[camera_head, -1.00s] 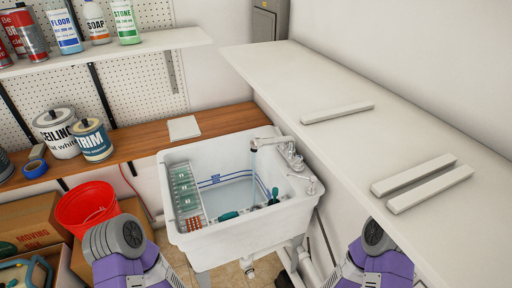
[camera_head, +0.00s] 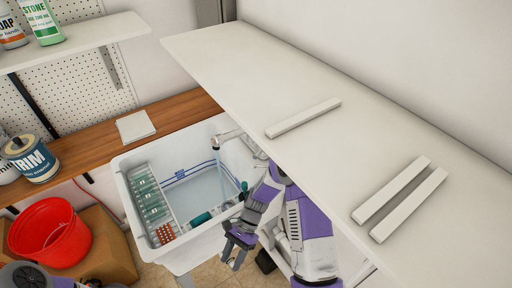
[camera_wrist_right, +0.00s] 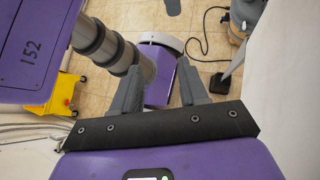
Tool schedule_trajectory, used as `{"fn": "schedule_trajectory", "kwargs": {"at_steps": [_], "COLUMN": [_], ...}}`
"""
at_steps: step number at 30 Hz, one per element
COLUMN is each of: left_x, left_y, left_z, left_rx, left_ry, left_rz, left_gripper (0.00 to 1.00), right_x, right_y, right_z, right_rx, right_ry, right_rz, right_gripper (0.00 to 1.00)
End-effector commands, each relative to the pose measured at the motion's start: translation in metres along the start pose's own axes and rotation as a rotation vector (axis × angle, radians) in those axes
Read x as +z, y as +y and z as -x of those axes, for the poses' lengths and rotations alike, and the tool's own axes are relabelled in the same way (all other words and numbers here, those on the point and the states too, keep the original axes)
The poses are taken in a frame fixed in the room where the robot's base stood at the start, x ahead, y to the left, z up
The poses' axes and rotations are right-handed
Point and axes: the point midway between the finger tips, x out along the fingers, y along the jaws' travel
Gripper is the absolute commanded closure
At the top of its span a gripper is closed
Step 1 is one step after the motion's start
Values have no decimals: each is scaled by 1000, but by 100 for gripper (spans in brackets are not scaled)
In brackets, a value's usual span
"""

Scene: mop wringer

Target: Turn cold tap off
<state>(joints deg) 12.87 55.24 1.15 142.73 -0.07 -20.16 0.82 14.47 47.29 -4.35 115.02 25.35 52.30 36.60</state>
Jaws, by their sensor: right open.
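The white sink (camera_head: 185,255) stands left of the shelf. Water runs from its spout (camera_head: 217,141) into the basin. The tap body (camera_head: 254,150) shows partly beside the shelf edge. My right arm and the shelf cover the area of the near handle, so I cannot make out the cold tap's handle. My right gripper (camera_head: 236,250) hangs at the sink's front right corner, pointing down, with its jaws empty. In the right wrist view its two fingers (camera_wrist_right: 158,92) are apart, with nothing between them. Part of my left arm shows at the bottom left; its gripper is out of view.
A long white shelf (camera_head: 240,75) overhangs my right arm. In the sink are a rack of green-labelled items (camera_head: 150,200) and a green-handled tool (camera_head: 200,219). A red bucket (camera_head: 48,235) stands left. The right wrist view shows a yellow object (camera_wrist_right: 64,95) and a floor cable (camera_wrist_right: 200,52).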

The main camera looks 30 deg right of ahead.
Motion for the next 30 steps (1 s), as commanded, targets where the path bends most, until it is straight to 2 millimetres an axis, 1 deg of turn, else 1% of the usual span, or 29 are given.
{"fn": "schedule_trajectory", "kwargs": {"at_steps": [1, 2, 3, 5, 6, 7, 8, 9, 11, 13, 14, 15, 17, 18, 21, 24, 25, 27, 30], "left_x": [0, 0, 0, 0, 0, 0, 0, 0, 0, 0, 0, 0, -1, -1, -1, -1, -1, -1, -1], "left_y": [2, 3, 4, 5, 5, 4, 3, 2, 1, -2, -2, -3, -5, -5, -7, -7, -7, -8, -8], "left_z": [6, 8, 10, 14, 14, 12, 9, 7, 3, -4, -6, -9, -12, -14, -17, -19, -20, -20, -22], "left_rx": [0, 0, 0, 0, 0, 0, 0, 0, 0, 0, 0, 0, 0, 0, 0, 0, 0, 0, 0], "left_ry": [0, 0, 0, 0, 0, 1, 1, 1, 0, 0, 0, 0, 0, 0, 0, 0, 0, 0, 0], "left_rz": [0, 0, 0, 0, 0, 0, 0, 0, 0, 1, 1, 1, 1, 0, 0, 0, 0, 0, 0], "left_gripper": [0, 0, 0, 0, 0, 0, 0, 0, 0, 0, 0, 0, 0, 0, 0, 0, 0, 0, 0], "right_x": [15, 24, 36, 54, 62, 58, 52, 44, 34, 15, 8, 0, -8, -11, -14, -14, -14, -15, -20], "right_y": [-5, -8, -10, -16, -24, -34, -42, -53, -68, -80, -84, -89, -94, -96, -98, -97, -96, -96, -97], "right_z": [20, 30, 44, 69, 90, 104, 114, 129, 156, 195, 214, 239, 274, 297, 343, 375, 381, 390, 391], "right_rx": [-7, -6, -3, 0, -2, -13, -25, -43, -75, -116, -132, -153, -181, -196, -226, -246, -249, -254, -254], "right_ry": [-60, -100, -155, -228, -248, -214, -164, -96, 15, 182, 256, 349, 477, 553, 708, 811, 831, 862, 878], "right_rz": [-56, -89, -128, -176, -181, -158, -127, -89, -26, 66, 104, 147, 198, 225, 270, 292, 296, 301, 304], "right_gripper": [57, 57, 57, 57, 57, 57, 57, 57, 57, 57, 57, 57, 57, 57, 57, 57, 57, 57, 57]}}
